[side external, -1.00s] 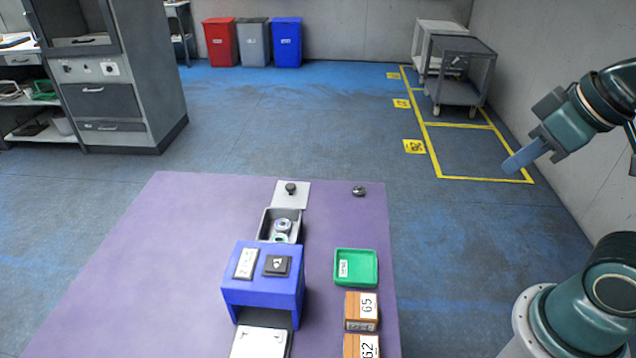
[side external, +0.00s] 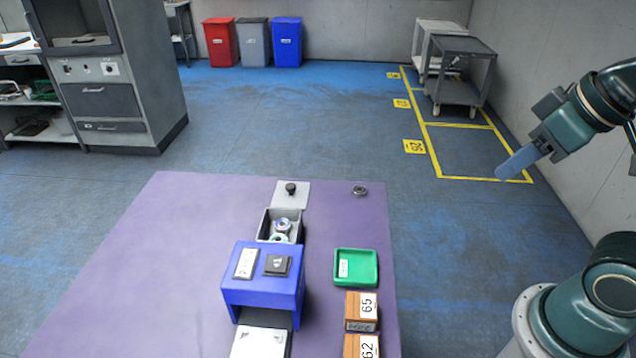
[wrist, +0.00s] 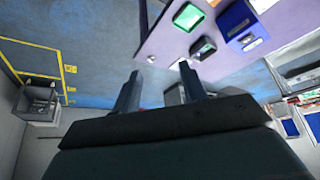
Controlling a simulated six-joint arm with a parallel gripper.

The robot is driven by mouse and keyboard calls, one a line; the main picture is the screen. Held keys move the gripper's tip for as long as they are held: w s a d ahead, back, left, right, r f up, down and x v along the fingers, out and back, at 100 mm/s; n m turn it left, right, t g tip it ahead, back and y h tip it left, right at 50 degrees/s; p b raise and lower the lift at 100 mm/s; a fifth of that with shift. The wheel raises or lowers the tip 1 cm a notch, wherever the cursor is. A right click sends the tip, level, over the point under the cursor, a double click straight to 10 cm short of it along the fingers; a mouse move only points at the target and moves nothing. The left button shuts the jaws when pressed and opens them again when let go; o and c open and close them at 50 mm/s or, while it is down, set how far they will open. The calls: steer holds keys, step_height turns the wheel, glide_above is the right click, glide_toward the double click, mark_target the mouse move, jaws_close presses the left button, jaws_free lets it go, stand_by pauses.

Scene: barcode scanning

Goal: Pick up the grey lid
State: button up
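The grey lid (side external: 291,193) is a flat, light grey square with a black knob, lying on the purple table behind the open grey box (side external: 279,226). The box holds some small round parts. In the wrist view a grey shape behind the right finger may be the lid, partly hidden. My gripper (side external: 517,162) is in the air to the right of the table, well away from the lid. The wrist view shows my gripper (wrist: 158,71) with its two fingers apart and nothing held between them.
A small dark round part (side external: 360,190) lies right of the lid. A blue scanner stand (side external: 263,288) stands in front of the box. A green tray (side external: 356,267) and brown labelled boxes (side external: 361,311) are on the right side. The table's left part is clear.

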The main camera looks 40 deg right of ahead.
steer(key=shift+o, duration=0.4)
steer(key=shift+w+r, duration=0.1)
steer(key=shift+w, duration=0.05)
steer(key=g, duration=0.1)
glide_above(290, 186)
steer(key=s, duration=0.2)
steer(key=shift+s+f, duration=0.2)
steer(key=shift+f, duration=12.4)
steer(key=shift+f, duration=0.15)
